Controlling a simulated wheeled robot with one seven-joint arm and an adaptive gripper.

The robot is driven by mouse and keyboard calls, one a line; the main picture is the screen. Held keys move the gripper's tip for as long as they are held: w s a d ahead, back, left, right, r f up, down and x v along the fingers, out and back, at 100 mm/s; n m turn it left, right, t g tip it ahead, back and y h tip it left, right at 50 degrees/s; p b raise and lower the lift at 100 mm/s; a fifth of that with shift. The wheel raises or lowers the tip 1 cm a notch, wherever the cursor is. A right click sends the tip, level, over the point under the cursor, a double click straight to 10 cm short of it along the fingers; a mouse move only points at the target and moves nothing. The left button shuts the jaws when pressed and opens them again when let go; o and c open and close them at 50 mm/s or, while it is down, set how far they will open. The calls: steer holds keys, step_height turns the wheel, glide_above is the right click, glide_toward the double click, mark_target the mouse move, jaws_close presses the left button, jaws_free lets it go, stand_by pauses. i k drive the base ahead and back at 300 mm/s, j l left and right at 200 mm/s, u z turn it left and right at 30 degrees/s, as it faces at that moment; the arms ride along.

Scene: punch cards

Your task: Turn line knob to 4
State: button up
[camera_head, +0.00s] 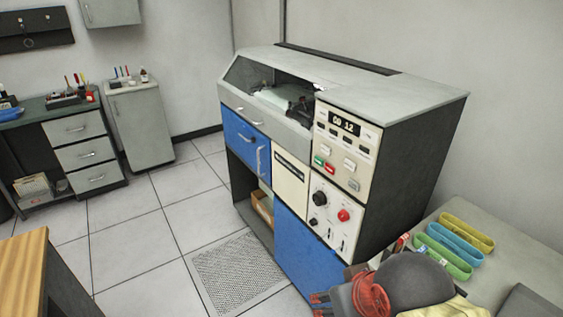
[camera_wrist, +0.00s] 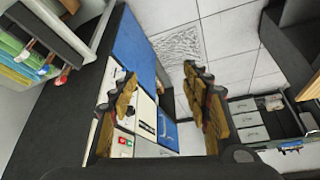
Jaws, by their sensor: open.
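The lower white control panel (camera_head: 335,232) is on the machine front in the head view. It carries a large black knob (camera_head: 319,198), a smaller black knob (camera_head: 313,222) and a red knob (camera_head: 343,215). Their labels are too small to read, so I cannot tell which is the line knob or its setting. My gripper (camera_wrist: 158,78) is open and empty in the wrist view, its two fingers spread wide. Its left finger covers part of the machine's front panels. In the head view my arm is at the lower right, below the control panel and apart from the knobs.
The grey machine (camera_head: 395,95) has an upper panel with a display (camera_head: 344,123) and red and green buttons. Coloured trays (camera_head: 468,232) lie on a grey table at right. A wooden table (camera_head: 22,270) stands at lower left. Tiled floor before the machine is clear.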

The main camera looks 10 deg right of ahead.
mark_target(319, 198)
steer(key=i+l+u, duration=0.3)
steer(key=i+l, duration=0.15)
steer(key=i+l+u, duration=0.3)
steer(key=l, duration=0.35)
steer(key=i+j, duration=0.05)
